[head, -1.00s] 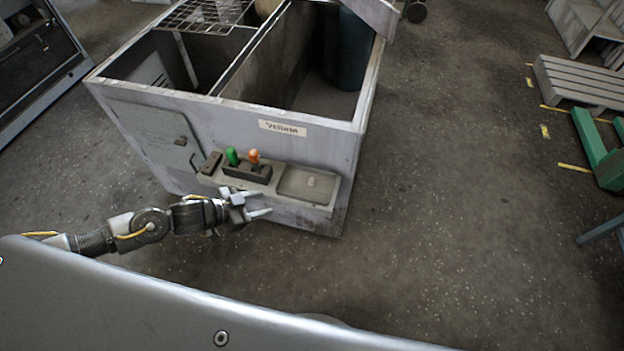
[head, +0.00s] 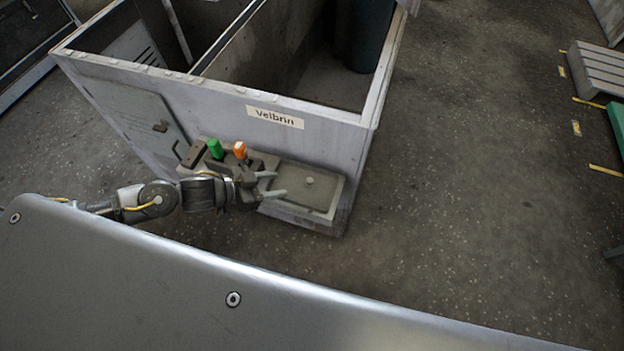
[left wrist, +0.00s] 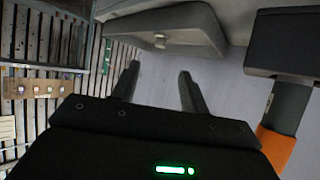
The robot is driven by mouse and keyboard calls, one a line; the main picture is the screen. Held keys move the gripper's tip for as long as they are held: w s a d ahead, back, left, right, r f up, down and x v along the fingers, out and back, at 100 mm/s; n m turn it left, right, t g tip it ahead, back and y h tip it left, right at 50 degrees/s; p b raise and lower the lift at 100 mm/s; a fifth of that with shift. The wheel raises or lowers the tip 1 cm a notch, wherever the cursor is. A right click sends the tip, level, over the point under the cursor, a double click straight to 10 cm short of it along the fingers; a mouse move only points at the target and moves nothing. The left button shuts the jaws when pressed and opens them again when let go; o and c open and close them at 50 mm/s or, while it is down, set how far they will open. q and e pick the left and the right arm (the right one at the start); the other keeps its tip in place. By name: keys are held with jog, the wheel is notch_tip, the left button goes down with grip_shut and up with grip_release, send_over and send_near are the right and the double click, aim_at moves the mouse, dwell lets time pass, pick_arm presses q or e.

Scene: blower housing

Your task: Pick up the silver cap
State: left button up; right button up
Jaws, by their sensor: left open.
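The silver cap (head: 309,181) is a small pale round piece. It sits in the shallow tray (head: 333,212) at the right end of the ledge on the housing's front. My left gripper (head: 277,184) is open and empty, at the left side of the tray, with its fingers pointing right towards the cap. In the left wrist view the cap (left wrist: 160,41) shows in the tray (left wrist: 190,17), beyond the open fingers (left wrist: 159,74) and apart from them. My right gripper is not in view.
The grey housing (head: 330,139) rises behind the tray. Open floor lies to the right, with a pallet (head: 598,70) farther off.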

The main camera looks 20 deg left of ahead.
aim_at(308, 180)
pick_arm(q)
jog(key=shift+w+f, duration=0.2)
jog(key=x, duration=1)
jog(key=shift+w+d, duration=0.1)
jog(key=shift+d, duration=0.2)
grip_shut()
